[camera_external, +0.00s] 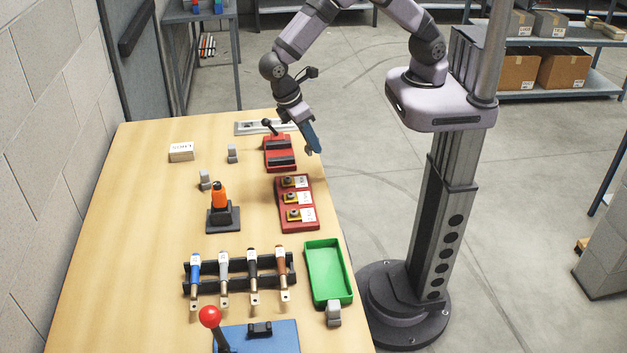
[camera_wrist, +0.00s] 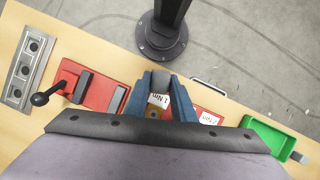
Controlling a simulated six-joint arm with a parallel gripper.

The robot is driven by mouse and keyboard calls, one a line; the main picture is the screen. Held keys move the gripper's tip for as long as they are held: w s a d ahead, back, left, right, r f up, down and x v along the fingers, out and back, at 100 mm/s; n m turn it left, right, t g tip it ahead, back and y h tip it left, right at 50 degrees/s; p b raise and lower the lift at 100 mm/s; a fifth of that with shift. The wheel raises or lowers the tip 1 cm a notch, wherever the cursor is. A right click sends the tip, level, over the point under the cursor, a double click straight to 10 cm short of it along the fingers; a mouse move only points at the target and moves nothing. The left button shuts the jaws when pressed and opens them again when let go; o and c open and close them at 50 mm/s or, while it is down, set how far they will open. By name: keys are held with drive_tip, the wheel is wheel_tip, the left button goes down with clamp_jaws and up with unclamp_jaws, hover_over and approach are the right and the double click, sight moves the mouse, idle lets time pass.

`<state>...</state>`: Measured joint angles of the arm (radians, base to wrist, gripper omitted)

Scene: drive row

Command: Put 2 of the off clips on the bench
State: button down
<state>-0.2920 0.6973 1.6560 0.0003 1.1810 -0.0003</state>
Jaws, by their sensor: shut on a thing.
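My gripper (camera_external: 313,148) is above the bench's right edge, near the red lever device; in the wrist view its blue fingers (camera_wrist: 158,92) are shut on a small grey piece, which looks like an off clip (camera_wrist: 161,80). Similar grey clips stand on the bench (camera_external: 115,220): one left of the red lever device (camera_external: 232,154), one nearer the orange-topped tool (camera_external: 205,180), and one at the green tray's near end (camera_external: 333,314). The last also shows in the wrist view (camera_wrist: 299,157). The fingers partly hide the held piece.
The red lever device (camera_external: 280,160) is beside a red holder (camera_external: 284,222) with yellow labelled blocks. A black rack (camera_external: 240,280) holds several handled tools. An orange-topped tool (camera_external: 218,198), green tray (camera_external: 345,288), blue base with red-knobbed lever (camera_external: 285,337) and small box (camera_external: 181,152) also stand there. The left side is clear.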

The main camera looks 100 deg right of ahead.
drive_tip(key=s+a+f+n+t+h, duration=0.15)
drive_tip(key=s+a+n, duration=0.35)
drive_tip(key=a, duration=0.6)
drive_tip(key=s+a+f+n+t+h, duration=0.1)
drive_tip(key=s+a+f+n, duration=0.3)
drive_tip(key=a, duration=0.7)
drive_tip(key=w+a+r+n+t+y, duration=0.1)
drive_tip(key=a+n, duration=0.6)
drive_tip(key=n, duration=0.7)
drive_tip(key=w+a+r+n+t+y, duration=0.2)
drive_tip(key=w+a+n+t+y, duration=0.2)
drive_tip(key=n, duration=1)
drive_tip(key=w+a+t, duration=0.1)
drive_tip(key=w+a, duration=0.2)
drive_tip(key=a, duration=0.1)
drive_tip(key=shift+w+r+y, duration=0.3)
drive_tip(key=shift+w+y, duration=0.05)
drive_tip(key=shift+w, duration=0.05)
drive_tip(key=shift+f+b, duration=0.2)
drive_tip(key=shift+b, duration=0.15)
wheel_tip(320, 180, down, 6)
drive_tip(key=b, duration=0.6)
drive_tip(key=shift+f+b, duration=0.25)
drive_tip(key=shift+b, duration=0.1)
drive_tip(key=shift+f, duration=0.35)
